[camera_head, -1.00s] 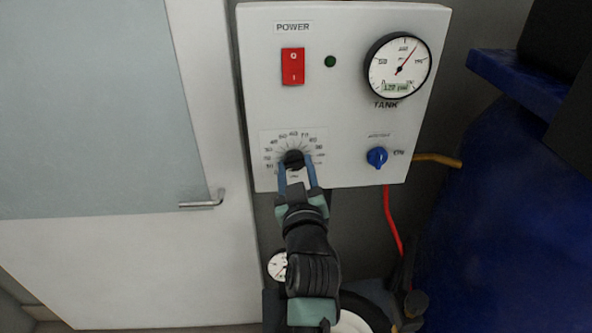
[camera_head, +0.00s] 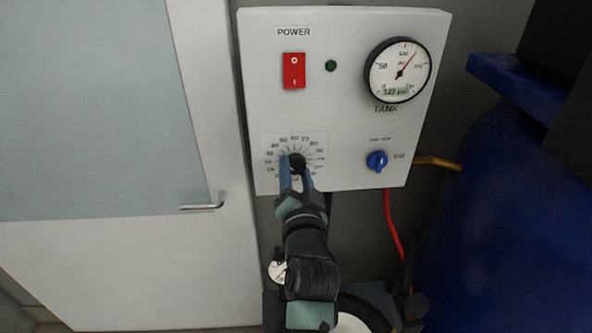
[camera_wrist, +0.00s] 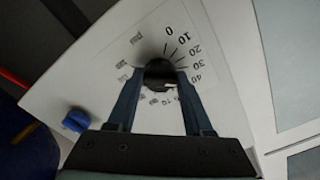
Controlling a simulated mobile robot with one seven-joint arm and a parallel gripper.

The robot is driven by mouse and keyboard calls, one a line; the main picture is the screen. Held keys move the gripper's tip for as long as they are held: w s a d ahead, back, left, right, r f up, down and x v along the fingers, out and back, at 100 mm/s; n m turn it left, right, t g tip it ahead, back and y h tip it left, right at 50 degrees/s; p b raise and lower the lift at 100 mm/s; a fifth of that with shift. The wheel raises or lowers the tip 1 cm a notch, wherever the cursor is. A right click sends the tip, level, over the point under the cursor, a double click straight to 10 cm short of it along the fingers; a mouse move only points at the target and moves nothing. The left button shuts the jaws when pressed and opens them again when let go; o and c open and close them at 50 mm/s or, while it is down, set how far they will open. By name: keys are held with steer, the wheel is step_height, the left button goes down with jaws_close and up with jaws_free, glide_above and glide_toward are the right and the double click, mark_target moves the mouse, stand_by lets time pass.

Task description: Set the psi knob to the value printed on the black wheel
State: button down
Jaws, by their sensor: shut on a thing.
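The black psi knob (camera_head: 297,162) sits at the lower left of the white control panel (camera_head: 345,125), ringed by a printed number dial. My gripper (camera_head: 296,172) comes from below with its blue fingers shut on the knob's sides. In the wrist view the knob (camera_wrist: 160,73) sits between my fingertips (camera_wrist: 158,80). A small pale mark on the knob lies toward the side of the 40; its exact value is unclear. The black wheel (camera_head: 371,308) is at the bottom of the head view, partly behind my arm. No number on it is readable.
A red power switch (camera_head: 293,70), a green lamp (camera_head: 331,65), a tank gauge (camera_head: 398,70) and a blue knob (camera_head: 377,161) are on the panel. A red hose (camera_head: 393,225) hangs below. A blue tank (camera_head: 510,210) stands right; a door handle (camera_head: 202,206) is left.

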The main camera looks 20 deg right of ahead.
steer(key=m+p, duration=0.2)
steer(key=m, duration=0.4)
steer(key=shift+m+p, duration=0.9)
steer(key=shift+m, duration=1.1)
steer(key=shift+c, duration=1.5)
jaws_free()
steer(key=b+v, duration=0.2)
steer(key=v, duration=1.1)
steer(key=shift+r, duration=0.1)
